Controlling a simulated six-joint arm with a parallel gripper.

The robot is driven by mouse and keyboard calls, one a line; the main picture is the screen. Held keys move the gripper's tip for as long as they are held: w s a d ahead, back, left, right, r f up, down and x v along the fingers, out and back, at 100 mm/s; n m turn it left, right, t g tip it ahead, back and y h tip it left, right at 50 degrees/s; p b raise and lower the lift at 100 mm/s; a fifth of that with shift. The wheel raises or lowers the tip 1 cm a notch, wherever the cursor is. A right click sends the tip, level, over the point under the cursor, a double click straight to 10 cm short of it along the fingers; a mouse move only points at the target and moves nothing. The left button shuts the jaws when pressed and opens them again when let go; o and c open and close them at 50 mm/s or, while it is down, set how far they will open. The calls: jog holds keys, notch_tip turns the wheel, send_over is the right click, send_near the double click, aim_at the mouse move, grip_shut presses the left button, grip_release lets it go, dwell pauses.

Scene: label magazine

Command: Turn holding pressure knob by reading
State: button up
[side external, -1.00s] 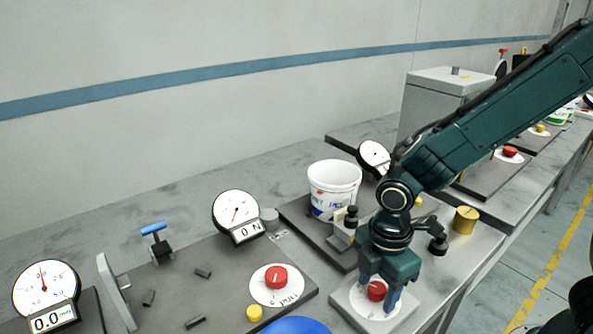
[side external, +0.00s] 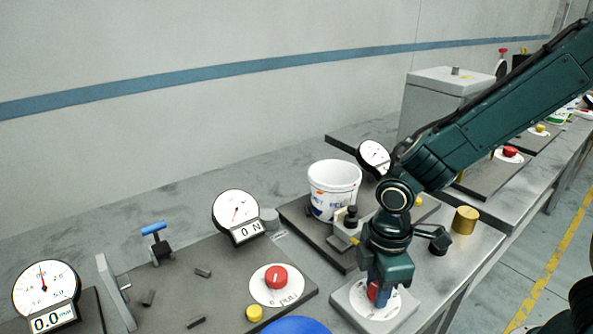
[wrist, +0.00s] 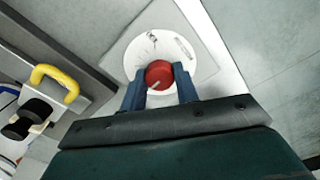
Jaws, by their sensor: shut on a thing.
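A red knob (side external: 372,291) with a white pointer line sits on a round white dial plate (side external: 382,305) on a light grey base. My gripper (side external: 381,297) points down over it, its blue fingers on either side. In the wrist view the fingers are shut on the red knob (wrist: 159,73), and its pointer line slants to the lower left. Markings on the dial (wrist: 187,47) are too small to read. A round gauge (side external: 374,157) stands behind my wrist, its needle too small to read surely.
A white tub (side external: 334,186) stands on a dark board left of my gripper. A brass cylinder (side external: 466,220) stands to its right. Another red knob (side external: 276,277), a gauge reading 0 N (side external: 236,212) and a gauge reading 0.0 (side external: 45,290) are on the left.

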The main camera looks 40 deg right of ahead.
jog(key=shift+m, duration=0.5)
jog(key=o, duration=1)
jog(key=shift+r, duration=0.1)
notch_tip(320, 180, up, 14)
jog(key=shift+f, duration=0.15)
dwell(0.3)
